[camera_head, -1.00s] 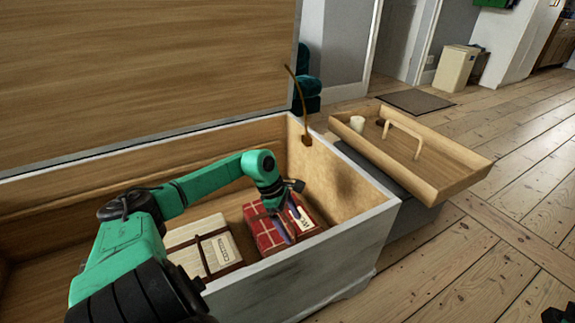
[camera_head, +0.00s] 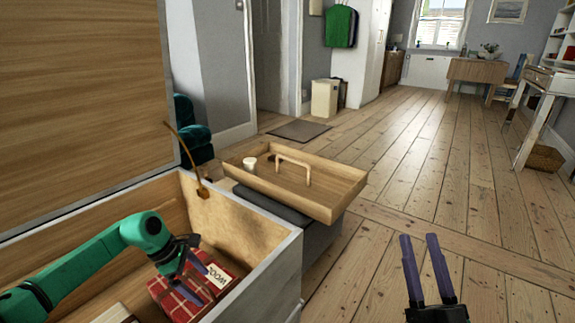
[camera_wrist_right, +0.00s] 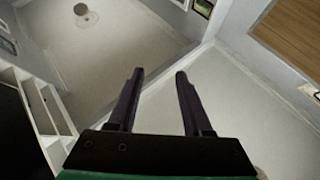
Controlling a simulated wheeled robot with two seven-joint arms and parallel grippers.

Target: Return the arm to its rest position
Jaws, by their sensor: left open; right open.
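My left gripper (camera_head: 192,272) is open inside the wooden chest (camera_head: 262,268), with its fingers close above the red plaid parcel (camera_head: 180,300). I cannot tell whether they touch it. My left arm comes in over the chest from the left. My right gripper (camera_head: 424,262) is open and empty over the bare floor at the lower right, fingers pointing up in the picture. In the right wrist view its two fingers (camera_wrist_right: 158,95) stand apart with nothing between them, facing ceiling and upper walls.
The chest's lid (camera_head: 85,90) stands raised. A wooden tray (camera_head: 335,201) with a handle and a small white cup (camera_head: 249,163) rests on a dark grey support beside the chest. A pale blanket-like parcel (camera_head: 115,315) is partly cut off. Floor to the right (camera_head: 480,205) is clear.

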